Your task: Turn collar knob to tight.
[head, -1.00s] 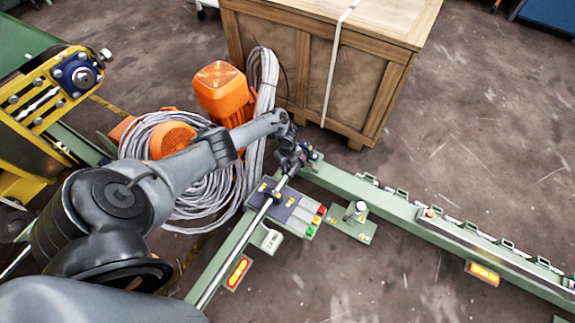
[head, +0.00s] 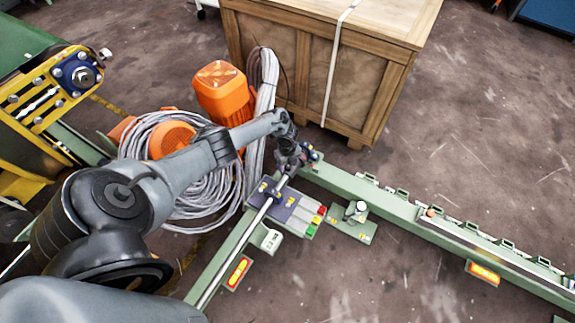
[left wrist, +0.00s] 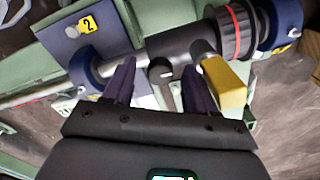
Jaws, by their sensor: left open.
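My left gripper (head: 288,163) is over the corner of the green frame, above the shaft in the head view. In the left wrist view its two dark fingers (left wrist: 159,72) are open. Between them lies a small black knob (left wrist: 162,76) with a white mark, standing out from a dark collar (left wrist: 172,42) on the metal shaft. I cannot tell whether the fingers touch the knob. In the head view the gripper hides the collar and knob. My right gripper is not in view.
A red-lined black ring (left wrist: 236,32) and blue bearing blocks (left wrist: 84,70) sit along the shaft. A tag numbered 2 (left wrist: 88,24) is at upper left. Coiled grey cable (head: 185,205), an orange motor (head: 220,92) and a wooden crate (head: 285,55) stand close to my arm.

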